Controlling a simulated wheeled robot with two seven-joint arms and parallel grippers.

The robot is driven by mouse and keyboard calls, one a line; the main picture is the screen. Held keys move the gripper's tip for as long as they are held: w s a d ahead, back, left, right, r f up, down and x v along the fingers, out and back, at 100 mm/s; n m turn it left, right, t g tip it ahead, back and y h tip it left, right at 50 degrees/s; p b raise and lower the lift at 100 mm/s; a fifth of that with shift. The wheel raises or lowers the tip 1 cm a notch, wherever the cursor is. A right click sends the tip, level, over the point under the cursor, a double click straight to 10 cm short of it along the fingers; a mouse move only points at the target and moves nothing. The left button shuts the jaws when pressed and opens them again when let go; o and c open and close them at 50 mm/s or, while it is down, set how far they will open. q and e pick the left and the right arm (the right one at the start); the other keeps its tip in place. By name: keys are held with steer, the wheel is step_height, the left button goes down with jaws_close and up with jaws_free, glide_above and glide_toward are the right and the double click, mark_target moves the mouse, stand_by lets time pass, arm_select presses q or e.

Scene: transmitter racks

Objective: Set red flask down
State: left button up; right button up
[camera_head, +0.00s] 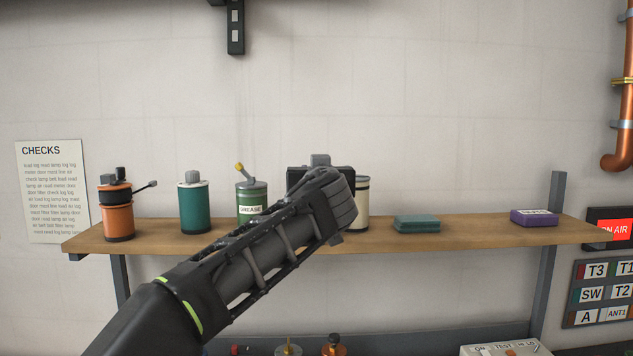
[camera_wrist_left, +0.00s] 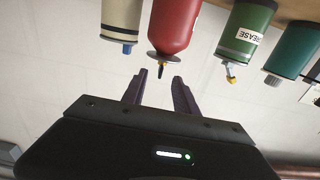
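The red flask (camera_wrist_left: 176,22) shows in the left wrist view, which is upside down, between a cream canister (camera_wrist_left: 122,20) and a green grease can (camera_wrist_left: 246,38). It has a grey disc and a thin dark tip. My left gripper (camera_wrist_left: 159,76) is open, its two fingers spread on either side of the thin tip without visibly touching it. In the head view my left arm and hand hide the flask. The wooden shelf (camera_head: 475,228) also holds the grease can (camera_head: 251,197) and cream canister (camera_head: 362,208). The flask's base is out of view. My right gripper is not in view.
An orange oil can (camera_head: 118,222) and a teal canister (camera_head: 194,210) stand to the left on the shelf. Folded teal cloths (camera_head: 416,224) and a purple box (camera_head: 534,217) lie to the right, with bare shelf between them. A dark bracket (camera_head: 235,28) hangs above.

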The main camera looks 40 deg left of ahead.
arm_select(q)
steer(key=shift+b+v, duration=1)
steer(key=shift+v, duration=2)
steer(key=shift+f, duration=0.1)
